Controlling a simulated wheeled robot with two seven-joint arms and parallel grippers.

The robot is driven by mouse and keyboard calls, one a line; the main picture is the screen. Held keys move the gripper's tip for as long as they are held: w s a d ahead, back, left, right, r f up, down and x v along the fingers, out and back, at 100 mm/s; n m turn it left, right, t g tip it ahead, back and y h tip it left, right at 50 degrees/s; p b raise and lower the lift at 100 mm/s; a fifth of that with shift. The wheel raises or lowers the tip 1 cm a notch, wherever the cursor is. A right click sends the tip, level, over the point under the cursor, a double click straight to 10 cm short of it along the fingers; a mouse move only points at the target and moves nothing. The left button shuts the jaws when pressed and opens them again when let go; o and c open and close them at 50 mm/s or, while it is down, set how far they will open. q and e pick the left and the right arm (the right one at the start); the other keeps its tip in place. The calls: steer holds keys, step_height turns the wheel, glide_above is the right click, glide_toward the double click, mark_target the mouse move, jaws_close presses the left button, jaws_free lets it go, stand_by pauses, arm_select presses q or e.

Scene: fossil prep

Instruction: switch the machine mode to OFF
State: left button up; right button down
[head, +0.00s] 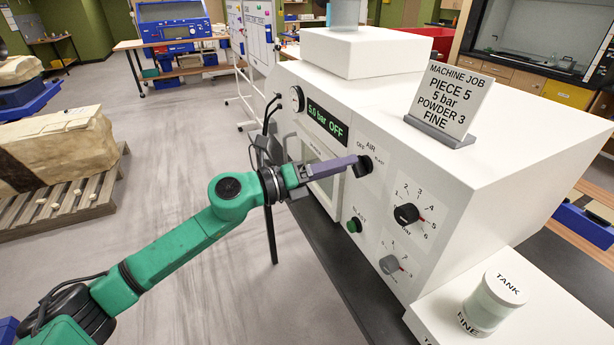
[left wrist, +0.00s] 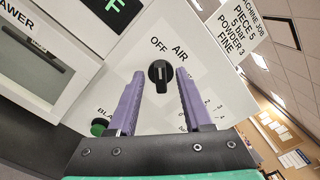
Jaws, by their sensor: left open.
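The white machine (head: 480,160) has a black mode knob (head: 363,167) on its front, labelled OFF and AIR, with a third label too small to read. The green display (head: 327,122) reads "5.0 bar OFF". My left gripper (head: 354,163) reaches in from the left, its purple fingers at the knob. In the left wrist view the same knob (left wrist: 160,76) sits between the two spread fingers, with a gap to each side. The fingers are open and not closed on it. I cannot tell exactly where the knob's pointer aims. My right gripper is out of view.
Below the knob are a green button (head: 354,225), a black numbered dial (head: 406,214) and a grey dial (head: 389,264). A job sign (head: 448,98) stands on top. A tank jar (head: 492,302) stands at the lower right. A pallet (head: 70,205) bears a block at the left.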

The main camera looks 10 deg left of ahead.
arm_select(q)
steer(key=b+v, duration=0.9)
steer(key=v, duration=0.4)
steer(key=shift+f, duration=0.1)
steer(key=shift+c, duration=0.2)
stand_by(1.2)
